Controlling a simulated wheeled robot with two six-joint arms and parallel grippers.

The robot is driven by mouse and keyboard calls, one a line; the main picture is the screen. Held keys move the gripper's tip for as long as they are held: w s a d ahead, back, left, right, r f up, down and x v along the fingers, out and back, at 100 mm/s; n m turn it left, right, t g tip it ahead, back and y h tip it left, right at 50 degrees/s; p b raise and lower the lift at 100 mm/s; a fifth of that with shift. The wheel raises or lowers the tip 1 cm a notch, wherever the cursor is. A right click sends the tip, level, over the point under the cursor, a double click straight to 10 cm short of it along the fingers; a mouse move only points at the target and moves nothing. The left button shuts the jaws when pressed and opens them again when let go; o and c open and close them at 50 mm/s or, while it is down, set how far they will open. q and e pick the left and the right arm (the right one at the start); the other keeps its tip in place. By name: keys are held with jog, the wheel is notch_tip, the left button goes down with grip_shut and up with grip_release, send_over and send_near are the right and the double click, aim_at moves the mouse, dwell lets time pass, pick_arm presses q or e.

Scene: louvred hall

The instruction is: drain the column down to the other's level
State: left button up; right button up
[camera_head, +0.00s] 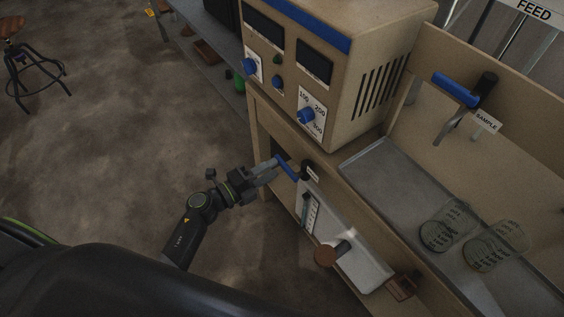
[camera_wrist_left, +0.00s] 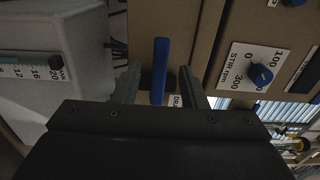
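A blue lever handle (camera_head: 287,166) sits on the front of the bench below the cabinet, beside a small black fitting and label. My left gripper (camera_head: 272,168) is at this lever. In the left wrist view the blue lever (camera_wrist_left: 160,68) stands between the two fingers (camera_wrist_left: 158,88), which are open with a gap on each side. A pale box (camera_head: 350,240) carries a graduated gauge (camera_head: 309,212); the gauge also shows in the left wrist view (camera_wrist_left: 32,68) with a dark marker near 20. I cannot read a liquid level. My right gripper is not in view.
The instrument cabinet (camera_head: 370,70) with dials stands above the lever. Right of it are a metal tray (camera_head: 385,180), two graduated glass vessels (camera_head: 437,234) and a blue-handled SAMPLE tap (camera_head: 456,90). Open floor lies left.

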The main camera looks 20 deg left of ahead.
aim_at(280, 165)
pick_arm(q)
jog(key=shift+x, duration=2.15)
grip_shut()
